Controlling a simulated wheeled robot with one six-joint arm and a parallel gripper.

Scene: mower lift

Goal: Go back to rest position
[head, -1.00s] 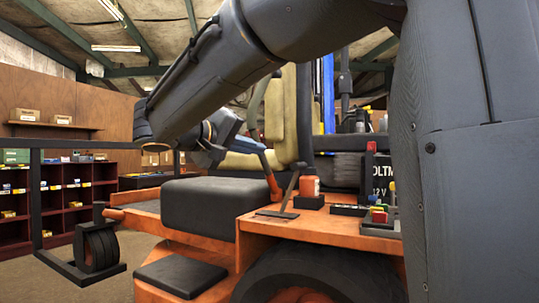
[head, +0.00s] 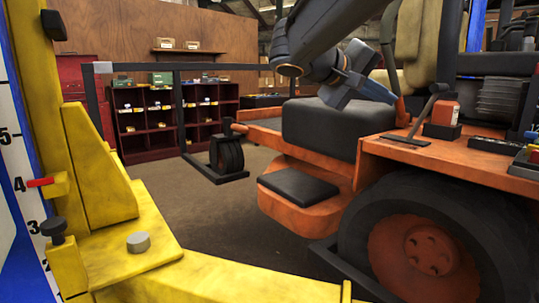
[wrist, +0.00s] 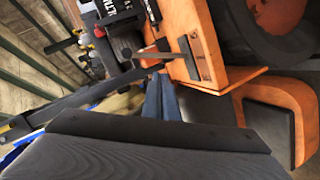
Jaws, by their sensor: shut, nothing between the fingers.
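My gripper (head: 378,88) hangs at the upper middle of the head view, at the end of my dark grey arm. Its blue fingers are shut and empty, above the orange mower (head: 310,203) and beside its black lever (head: 428,112). In the wrist view my gripper (wrist: 160,98) shows as two dark blue fingers close together, pointing toward the lever (wrist: 160,54) and its base plate on the orange deck. Nothing is held. I cannot tell how far the fingertips are from the lever.
A yellow lift frame (head: 100,200) with a number scale (head: 15,150) and red pointer (head: 40,182) fills the left. Dark red shelves (head: 150,146) stand behind. Brown floor (head: 215,220) lies open between lift and mower.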

